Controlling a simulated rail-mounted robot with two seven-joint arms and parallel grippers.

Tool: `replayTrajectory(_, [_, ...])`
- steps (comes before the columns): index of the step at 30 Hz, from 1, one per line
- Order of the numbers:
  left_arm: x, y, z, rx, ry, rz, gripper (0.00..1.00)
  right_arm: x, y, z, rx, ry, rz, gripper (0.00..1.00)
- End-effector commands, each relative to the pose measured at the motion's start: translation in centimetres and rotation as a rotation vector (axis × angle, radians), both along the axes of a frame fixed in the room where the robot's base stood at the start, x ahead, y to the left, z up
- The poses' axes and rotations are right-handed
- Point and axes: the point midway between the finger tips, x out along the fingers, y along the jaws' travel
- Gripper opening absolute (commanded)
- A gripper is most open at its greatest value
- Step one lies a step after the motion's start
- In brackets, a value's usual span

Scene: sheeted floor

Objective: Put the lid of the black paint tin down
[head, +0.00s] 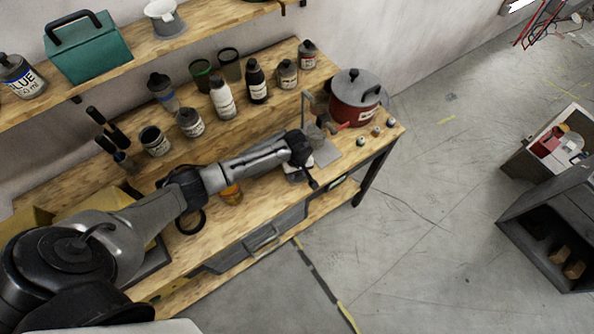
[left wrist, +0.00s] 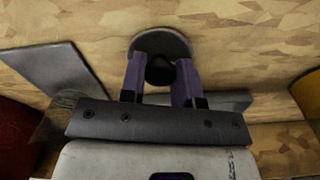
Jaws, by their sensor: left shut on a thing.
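My left gripper (left wrist: 160,82) is shut on the black knob of a round grey lid (left wrist: 160,40) in the left wrist view. The lid is over the wooden bench top; I cannot tell whether it touches the wood. In the head view my left wrist is over the bench's front right part, and the lid is hidden there. An open tin (head: 156,140) with a white label and dark contents stands at the back left of the bench; its label is too small to read. My right gripper is not in view.
On the bench (head: 222,145), a red pot (head: 354,98) with a grey lid stands at the right end. Grey flat plates (left wrist: 50,78) lie near my gripper. Several bottles and lidded tins (head: 190,122) line the back.

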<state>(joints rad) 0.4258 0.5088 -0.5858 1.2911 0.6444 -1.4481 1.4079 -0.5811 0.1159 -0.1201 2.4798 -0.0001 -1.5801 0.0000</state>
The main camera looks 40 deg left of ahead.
Motion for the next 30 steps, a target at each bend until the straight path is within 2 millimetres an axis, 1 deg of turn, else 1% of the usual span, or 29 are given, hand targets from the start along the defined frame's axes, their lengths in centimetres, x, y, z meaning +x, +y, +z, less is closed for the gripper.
replayTrajectory(9, [0.0, -0.1, -0.3, 0.000, -0.001, 0.000, 0.08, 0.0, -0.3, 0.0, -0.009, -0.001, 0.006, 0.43])
replayTrajectory(10, [0.0, 0.0, -0.3, 0.000, -0.001, 0.000, 0.32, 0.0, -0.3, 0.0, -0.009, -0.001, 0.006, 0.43])
replayTrajectory(15, [0.0, 0.0, -0.3, 0.000, -0.001, 0.000, 0.48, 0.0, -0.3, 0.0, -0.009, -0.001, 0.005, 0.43])
replayTrajectory(18, [0.0, 0.0, -0.3, 0.000, -0.001, 0.000, 0.55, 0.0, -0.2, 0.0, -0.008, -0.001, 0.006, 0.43])
replayTrajectory(26, [0.0, 0.0, 0.0, 0.000, -0.001, 0.000, 0.55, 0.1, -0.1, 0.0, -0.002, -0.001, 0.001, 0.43])
replayTrajectory(29, [0.1, 0.0, 0.8, -0.001, -0.003, 0.000, 0.55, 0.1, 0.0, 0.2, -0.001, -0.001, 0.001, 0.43])
replayTrajectory(30, [0.1, -0.1, 1.4, -0.002, -0.004, 0.000, 0.55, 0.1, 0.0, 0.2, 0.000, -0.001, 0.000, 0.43])
